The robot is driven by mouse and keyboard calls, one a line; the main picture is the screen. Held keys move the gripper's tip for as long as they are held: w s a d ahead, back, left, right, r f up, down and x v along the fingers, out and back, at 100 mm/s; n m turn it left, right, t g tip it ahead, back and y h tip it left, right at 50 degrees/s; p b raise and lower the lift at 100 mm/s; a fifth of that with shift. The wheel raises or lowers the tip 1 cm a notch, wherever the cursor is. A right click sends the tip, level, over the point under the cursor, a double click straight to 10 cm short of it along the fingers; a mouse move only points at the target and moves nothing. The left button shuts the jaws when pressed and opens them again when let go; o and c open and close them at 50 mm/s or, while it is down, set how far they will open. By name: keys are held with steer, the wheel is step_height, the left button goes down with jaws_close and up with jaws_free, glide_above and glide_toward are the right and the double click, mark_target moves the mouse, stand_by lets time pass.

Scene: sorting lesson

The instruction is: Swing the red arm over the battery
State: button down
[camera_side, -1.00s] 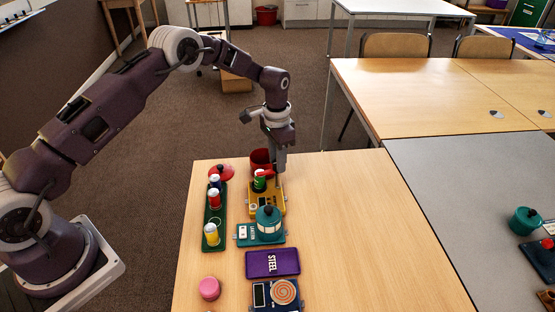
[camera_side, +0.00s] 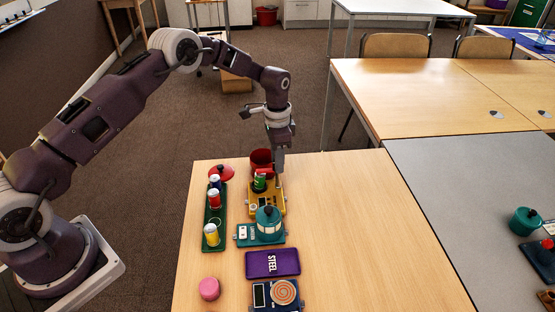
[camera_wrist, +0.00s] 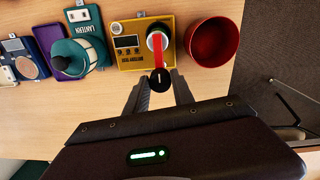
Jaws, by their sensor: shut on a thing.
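The battery (camera_side: 260,183) stands upright in the yellow tester board (camera_side: 279,205). In the wrist view its round silver top (camera_wrist: 157,32) shows on the yellow board (camera_wrist: 128,58). The red arm (camera_wrist: 157,60) reaches from the black knob (camera_wrist: 160,80) to the battery and appears to lie across its top. In the side view, my gripper and a red pot make the arm hard to make out. My gripper (camera_side: 279,166) is at the board's far end. In the wrist view its fingers (camera_wrist: 158,84) are shut on the black knob.
A red pot (camera_wrist: 212,42) stands close beside the board, near the table edge. A teal lantern board (camera_side: 246,236), purple STEEL plate (camera_side: 273,263) and blue board (camera_side: 258,295) line up nearer. A green rack (camera_side: 214,224) holds several batteries. The table's right side is clear.

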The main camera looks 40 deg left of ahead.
steer(key=c, duration=1.1)
jaws_free()
step_height(320, 180, up, 7)
steer(key=shift+r, duration=0.1)
